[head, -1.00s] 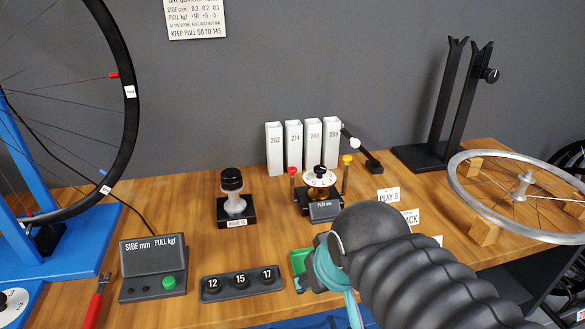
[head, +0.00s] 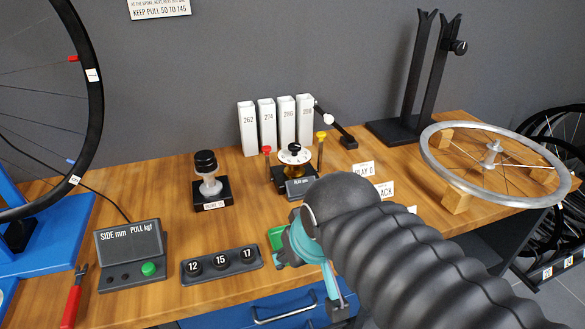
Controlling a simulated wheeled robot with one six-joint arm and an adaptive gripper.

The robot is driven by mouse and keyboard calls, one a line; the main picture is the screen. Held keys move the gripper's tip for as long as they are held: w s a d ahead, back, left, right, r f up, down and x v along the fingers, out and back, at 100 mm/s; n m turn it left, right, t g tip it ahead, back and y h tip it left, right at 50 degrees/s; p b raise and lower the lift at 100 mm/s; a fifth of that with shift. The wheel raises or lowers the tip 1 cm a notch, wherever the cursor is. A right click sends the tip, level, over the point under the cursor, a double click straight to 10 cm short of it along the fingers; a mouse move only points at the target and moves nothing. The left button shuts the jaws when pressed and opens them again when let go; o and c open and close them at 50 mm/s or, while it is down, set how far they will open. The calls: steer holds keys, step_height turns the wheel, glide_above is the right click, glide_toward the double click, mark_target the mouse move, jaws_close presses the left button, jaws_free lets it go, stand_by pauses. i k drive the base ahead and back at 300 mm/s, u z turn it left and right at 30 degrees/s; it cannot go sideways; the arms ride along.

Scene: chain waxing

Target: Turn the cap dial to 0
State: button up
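A white dial with a black knob (head: 294,153) sits on top of a small brass-and-black fixture between a red-topped post (head: 267,163) and a yellow-topped post (head: 321,150). It looks like the cap dial. Its markings are too small to read. A dark display labelled "PLAY mm" (head: 299,188) is at its front. My gripper (head: 339,303), with teal parts, hangs low at the bench's front edge, in front of and apart from the dial. My dark ribbed arm hides part of it, and its finger opening is unclear.
A black-capped white spool stand (head: 208,185) is left of the dial. White tubes (head: 268,124) stand behind it. A block numbered 12, 15, 17 (head: 221,264) and a gauge box (head: 131,255) are at front left.

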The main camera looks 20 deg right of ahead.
mark_target(294, 147)
steer(key=z, duration=2.1)
steer(key=k, duration=0.6)
steer(key=u, duration=1.3)
steer(key=i, duration=0.5)
steer(key=u, duration=0.05)
